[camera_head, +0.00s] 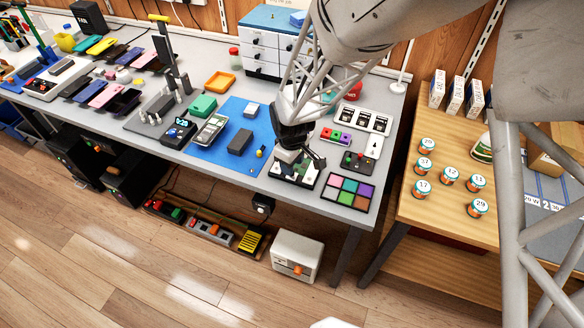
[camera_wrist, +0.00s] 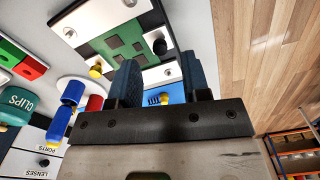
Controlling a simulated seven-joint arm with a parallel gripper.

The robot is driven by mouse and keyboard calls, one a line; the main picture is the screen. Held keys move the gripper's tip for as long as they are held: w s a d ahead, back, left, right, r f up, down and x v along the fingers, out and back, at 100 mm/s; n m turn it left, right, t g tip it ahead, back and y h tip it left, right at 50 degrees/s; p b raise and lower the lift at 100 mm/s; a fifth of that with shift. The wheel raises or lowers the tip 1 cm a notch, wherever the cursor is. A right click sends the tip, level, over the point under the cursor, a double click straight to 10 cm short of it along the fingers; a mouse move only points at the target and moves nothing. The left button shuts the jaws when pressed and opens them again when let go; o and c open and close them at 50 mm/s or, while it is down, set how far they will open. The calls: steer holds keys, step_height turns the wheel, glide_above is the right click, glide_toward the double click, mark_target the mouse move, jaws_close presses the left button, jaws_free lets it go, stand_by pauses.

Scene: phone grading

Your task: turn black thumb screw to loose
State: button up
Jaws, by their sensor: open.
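A yellow knob (camera_wrist: 97,71) sits on the fixture's left edge in that view. My gripper (camera_wrist: 158,58) is open, with its two blue-grey fingers apart. The black screw appears in line with the gap between the fingertips; I cannot tell the distance or any contact. In the head view my gripper (camera_head: 288,158) is over the board fixture (camera_head: 304,180) near the table's front edge and hides part of it.
A tray of coloured squares (camera_head: 348,191) lies right of the fixture. A blue mat (camera_head: 212,154) with a dark block (camera_head: 240,142) is to its left. A small dark control box (camera_head: 357,161) and a drawer cabinet (camera_head: 262,48) stand behind. The table's front edge is close.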

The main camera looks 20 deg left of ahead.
steer(key=shift+r, duration=2.2)
steer(key=s+d+r+m+t, duration=0.1)
steer(key=d+r+m, duration=0.3)
steer(key=d+r, duration=0.6)
steer(key=s+d+r+m, duration=0.1)
steer(key=d+r+m, duration=0.2)
steer(key=d+r, duration=0.75)
steer(key=s+d+r+m, duration=0.2)
steer(key=s+d+m, duration=0.2)
steer(key=s+d, duration=0.3)
steer(key=s+d+r+m+t, duration=0.1)
steer(key=s+d+r+m, duration=0.2)
steer(key=s+d, duration=0.5)
steer(key=d+m, duration=0.1)
steer(key=d, duration=0.4)
steer(key=shift+s+d+r+m+t, duration=0.15)
steer(key=shift+s+r+m+t, duration=0.1)
steer(key=shift+s+m+t, duration=0.05)
